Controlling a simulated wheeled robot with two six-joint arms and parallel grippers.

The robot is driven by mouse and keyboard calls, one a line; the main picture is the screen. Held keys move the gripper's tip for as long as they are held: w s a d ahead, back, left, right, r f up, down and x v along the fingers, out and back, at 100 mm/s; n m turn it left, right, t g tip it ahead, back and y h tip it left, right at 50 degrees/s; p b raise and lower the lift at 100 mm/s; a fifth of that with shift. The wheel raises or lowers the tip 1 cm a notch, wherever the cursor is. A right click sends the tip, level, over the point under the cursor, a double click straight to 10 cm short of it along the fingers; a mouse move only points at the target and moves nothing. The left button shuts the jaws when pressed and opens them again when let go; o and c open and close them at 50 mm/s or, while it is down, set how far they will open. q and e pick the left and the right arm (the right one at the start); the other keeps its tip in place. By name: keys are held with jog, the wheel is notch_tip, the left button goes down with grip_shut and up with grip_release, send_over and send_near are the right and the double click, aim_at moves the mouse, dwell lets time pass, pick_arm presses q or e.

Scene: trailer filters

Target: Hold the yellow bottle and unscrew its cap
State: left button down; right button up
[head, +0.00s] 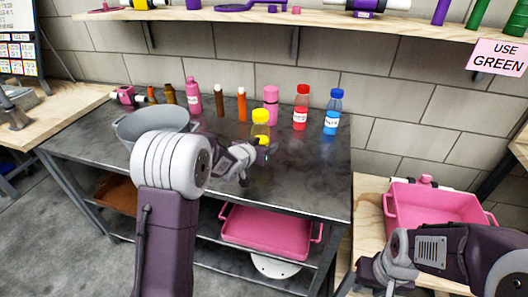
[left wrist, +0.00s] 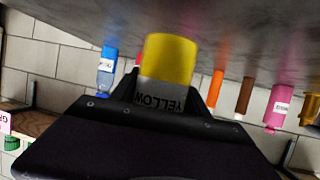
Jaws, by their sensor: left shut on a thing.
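The yellow bottle (head: 261,117) stands on the dark metal table, its yellow cap upward. My left gripper (head: 263,151) reaches in from the left and is shut on the bottle's body, below the cap. In the left wrist view, which is upside down, the bottle (left wrist: 170,60) sits between the fingers with its YELLOW label showing; the cap is hidden behind the gripper. My right gripper (head: 372,275) is low at the right, in front of the wooden side table and away from the bottle. Its jaws are not clear enough to tell open from shut.
A red bottle (head: 301,108) and a blue bottle (head: 332,113) stand right of the yellow one. Pink, brown and orange bottles stand behind and left. A grey bowl (head: 150,124) is at left. A pink bin (head: 438,207) sits at right. A shelf (head: 300,17) runs above.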

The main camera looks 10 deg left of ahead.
pick_arm(q)
notch_tip(320, 180, down, 3)
jog(key=shift+w+r, duration=0.1)
jog(key=shift+r, duration=0.2)
jog(key=shift+b, duration=0.3)
jog(key=c, duration=0.6)
grip_release()
jog(key=shift+o, duration=0.2)
